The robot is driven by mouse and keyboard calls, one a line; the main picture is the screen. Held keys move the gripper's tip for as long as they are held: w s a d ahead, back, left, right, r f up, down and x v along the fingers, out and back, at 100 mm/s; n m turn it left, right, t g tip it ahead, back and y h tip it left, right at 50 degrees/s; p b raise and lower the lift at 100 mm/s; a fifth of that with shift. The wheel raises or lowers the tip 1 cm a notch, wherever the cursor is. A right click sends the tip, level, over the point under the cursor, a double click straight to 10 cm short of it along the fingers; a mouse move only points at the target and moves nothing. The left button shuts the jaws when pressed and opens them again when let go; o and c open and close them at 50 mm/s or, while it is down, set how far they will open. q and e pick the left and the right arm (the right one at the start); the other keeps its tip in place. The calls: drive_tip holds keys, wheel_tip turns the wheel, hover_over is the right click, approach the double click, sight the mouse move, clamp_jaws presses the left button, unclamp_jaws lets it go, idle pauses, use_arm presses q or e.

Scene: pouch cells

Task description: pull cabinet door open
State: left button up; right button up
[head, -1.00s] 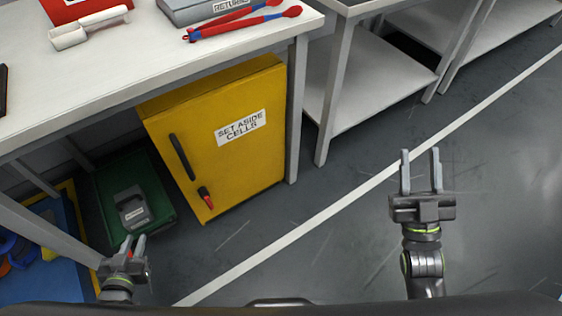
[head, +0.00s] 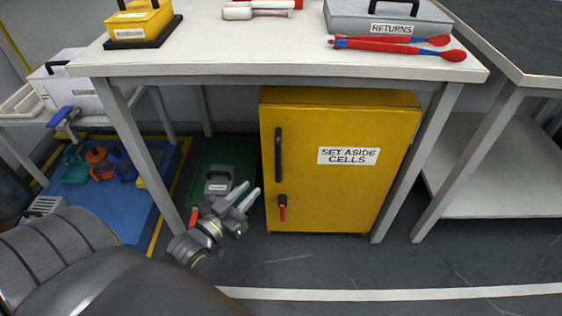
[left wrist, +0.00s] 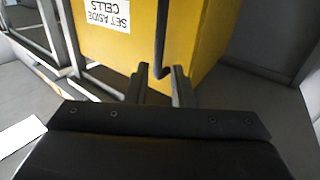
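The yellow cabinet (head: 340,200) labelled "SET ASIDE CELLS" stands under the white table, its door shut. A black vertical handle (head: 278,154) is on the door's left side, with a red latch (head: 282,207) below it. My left gripper (head: 248,194) is open, just left of the door and lower than the handle. In the left wrist view the handle (left wrist: 161,40) lines up between the open fingertips (left wrist: 161,70); I cannot tell whether they touch it. My right gripper is not in view.
The white table (head: 290,68) overhangs the cabinet, with a leg (head: 140,155) left of my gripper and another (head: 418,160) at the cabinet's right. A green mat (head: 212,160) with a grey case (head: 219,181) lies left. The floor in front is clear.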

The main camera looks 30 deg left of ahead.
sight(276, 164)
use_arm(q)
drive_tip(key=w, duration=0.8)
drive_tip(key=w+b, duration=0.1)
drive_tip(key=w, duration=0.4)
drive_tip(key=shift+d, duration=0.25)
clamp_jaws()
